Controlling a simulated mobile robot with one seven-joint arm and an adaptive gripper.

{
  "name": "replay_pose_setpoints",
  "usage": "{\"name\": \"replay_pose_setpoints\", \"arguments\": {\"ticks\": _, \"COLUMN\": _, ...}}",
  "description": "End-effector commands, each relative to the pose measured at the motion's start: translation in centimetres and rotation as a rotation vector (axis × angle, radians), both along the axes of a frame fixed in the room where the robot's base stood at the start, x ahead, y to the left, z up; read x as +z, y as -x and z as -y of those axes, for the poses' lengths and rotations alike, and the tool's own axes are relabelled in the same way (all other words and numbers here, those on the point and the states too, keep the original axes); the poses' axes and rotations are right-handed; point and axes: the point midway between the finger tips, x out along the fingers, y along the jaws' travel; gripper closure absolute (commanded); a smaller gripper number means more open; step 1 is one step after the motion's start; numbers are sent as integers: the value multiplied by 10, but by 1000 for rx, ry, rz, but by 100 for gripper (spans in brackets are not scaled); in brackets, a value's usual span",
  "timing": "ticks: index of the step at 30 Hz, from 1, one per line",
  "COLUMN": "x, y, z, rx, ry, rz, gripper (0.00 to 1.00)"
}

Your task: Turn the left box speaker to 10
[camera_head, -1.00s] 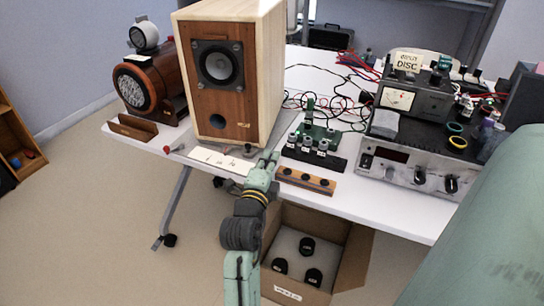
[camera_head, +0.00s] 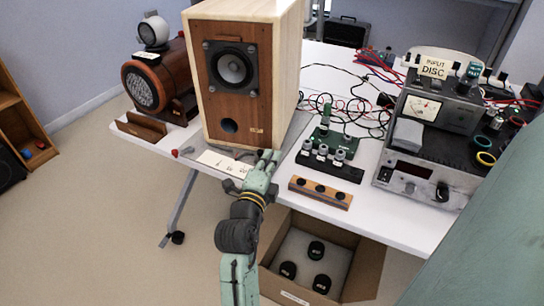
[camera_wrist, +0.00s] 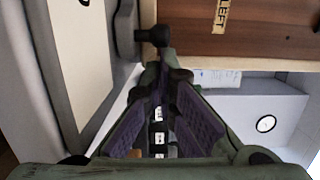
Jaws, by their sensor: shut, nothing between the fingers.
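The box speaker (camera_head: 214,103) has a pale wood case and a reddish-brown front with a dark round driver. It stands on the table, and its LEFT tag (camera_wrist: 222,15) shows in the wrist view. A white marked scale plate (camera_head: 222,163) lies at its foot. A small black knob (camera_wrist: 154,38) shows beside the speaker front in the wrist view. My gripper (camera_head: 270,157) is shut and empty at the table's front edge, near the speaker's lower right corner. In the wrist view its fingertips (camera_wrist: 163,75) are close to the knob; contact cannot be told.
A dark board with several knobs (camera_head: 330,163) and a wooden strip with black buttons (camera_head: 320,192) lie right of my gripper. An amplifier (camera_head: 420,179) stands further right. A brown speaker (camera_head: 160,79) is at left. A cardboard box (camera_head: 360,274) sits below the table edge.

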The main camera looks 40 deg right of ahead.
Motion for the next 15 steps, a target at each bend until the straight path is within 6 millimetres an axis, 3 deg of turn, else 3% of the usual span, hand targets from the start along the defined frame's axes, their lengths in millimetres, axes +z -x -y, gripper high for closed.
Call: {"name": "replay_pose_setpoints", "arguments": {"ticks": 15, "x": -2, "y": -6, "z": -7, "rx": 2, "ry": 1, "rz": 2, "gripper": 100}}
